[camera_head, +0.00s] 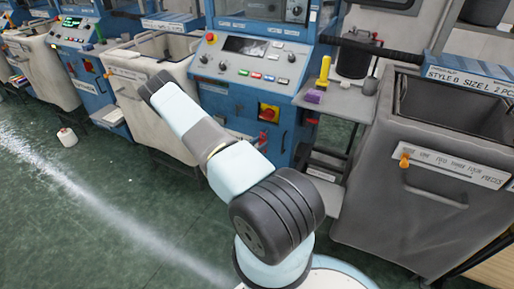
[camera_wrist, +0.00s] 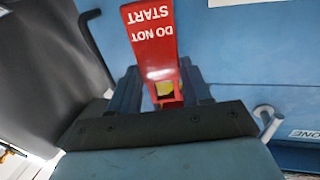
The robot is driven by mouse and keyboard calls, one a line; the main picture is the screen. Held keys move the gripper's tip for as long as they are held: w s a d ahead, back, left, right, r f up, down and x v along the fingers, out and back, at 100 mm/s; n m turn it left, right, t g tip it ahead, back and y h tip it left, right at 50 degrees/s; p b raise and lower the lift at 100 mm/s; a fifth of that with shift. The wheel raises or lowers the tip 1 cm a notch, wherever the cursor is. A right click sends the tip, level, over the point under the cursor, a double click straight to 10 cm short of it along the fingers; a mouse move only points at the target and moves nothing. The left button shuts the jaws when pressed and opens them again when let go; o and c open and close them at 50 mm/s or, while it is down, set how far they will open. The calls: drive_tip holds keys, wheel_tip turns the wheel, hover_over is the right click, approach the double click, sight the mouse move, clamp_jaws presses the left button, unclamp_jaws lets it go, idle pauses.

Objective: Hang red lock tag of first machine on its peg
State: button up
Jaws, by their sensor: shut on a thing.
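In the wrist view, the red lock tag (camera_wrist: 152,45), with white "DO NOT START" lettering upside down, sits between the fingers of my gripper (camera_wrist: 162,85). My gripper is shut on its narrower lower part, where a small yellow patch shows. A pale curved peg (camera_wrist: 267,118) stands on the blue panel to the right of my gripper, apart from the tag. In the head view, the blue first machine (camera_head: 245,60) stands behind my arm. My gripper and the tag cannot be made out clearly there.
A label ending in "ONE" (camera_wrist: 306,133) is right of the peg. In the head view, a grey bin (camera_head: 420,190) stands right and a pale bin (camera_head: 140,100) left of the machine. A small shelf (camera_head: 338,105) holds a yellow-and-purple item.

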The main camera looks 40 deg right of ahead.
sight(261, 142)
drive_tip(key=shift+w+d+f, duration=0.1)
drive_tip(key=shift+w+d, duration=0.15)
drive_tip(key=shift+d, duration=0.35)
drive_tip(key=shift+w+d, duration=0.2)
drive_tip(key=shift+d, duration=0.4)
drive_tip(key=shift+w+d+f, duration=0.25)
drive_tip(key=shift+d+f, duration=0.2)
drive_tip(key=shift+d, duration=0.1)
drive_tip(key=shift+d, duration=0.1)
drive_tip(key=o, duration=1.2)
drive_tip(key=shift+a, duration=0.5)
drive_tip(key=a, duration=0.4)
drive_tip(key=s+a, duration=0.1)
drive_tip(key=a, duration=0.7)
drive_tip(key=shift+s+a+f, duration=0.1)
drive_tip(key=shift+s+a, duration=0.25)
